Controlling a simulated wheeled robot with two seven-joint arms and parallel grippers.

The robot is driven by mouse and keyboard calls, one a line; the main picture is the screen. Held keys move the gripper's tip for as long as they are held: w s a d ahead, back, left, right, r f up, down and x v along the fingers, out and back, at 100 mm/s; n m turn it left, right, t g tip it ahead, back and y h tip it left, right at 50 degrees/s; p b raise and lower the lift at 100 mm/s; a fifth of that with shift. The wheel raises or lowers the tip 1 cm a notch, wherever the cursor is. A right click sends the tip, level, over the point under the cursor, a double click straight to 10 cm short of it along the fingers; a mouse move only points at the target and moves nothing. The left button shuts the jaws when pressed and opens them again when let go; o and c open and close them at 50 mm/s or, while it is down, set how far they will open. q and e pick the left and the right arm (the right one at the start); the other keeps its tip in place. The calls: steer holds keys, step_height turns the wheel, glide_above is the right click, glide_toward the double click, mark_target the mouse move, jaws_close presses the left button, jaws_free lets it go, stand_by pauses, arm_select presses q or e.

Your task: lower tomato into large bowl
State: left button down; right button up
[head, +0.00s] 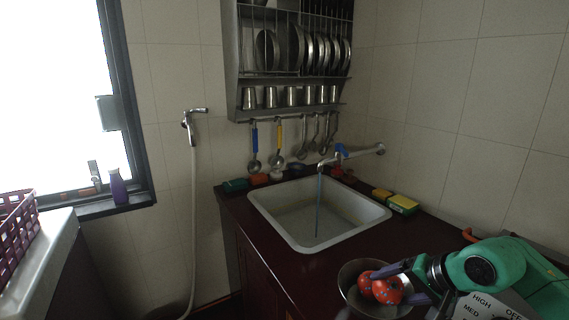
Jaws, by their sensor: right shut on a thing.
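The large bowl (351,273) is a metal bowl at the bottom of the head view, on the dark red counter. My right gripper (391,281), with purple fingers, comes in from the right over the bowl. It is shut on a red tomato (388,291) with small light blue spots, which shows inside the bowl's rim. Another red rounded shape (365,283) shows just left of it, beside the fingertip; I cannot tell if it is a separate tomato. Whether the tomato touches the bowl's bottom is hidden. My left gripper is not in view.
A sink (290,215) with a running tap (322,163) is behind the bowl. Yellow-green sponges (402,204) lie on the counter right of the sink. A rack (290,80) of metal plates and cups hangs above. The dark counter (300,268) left of the bowl is clear.

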steer(key=shift+f+b, duration=0.4)
steer(key=o, duration=1.3)
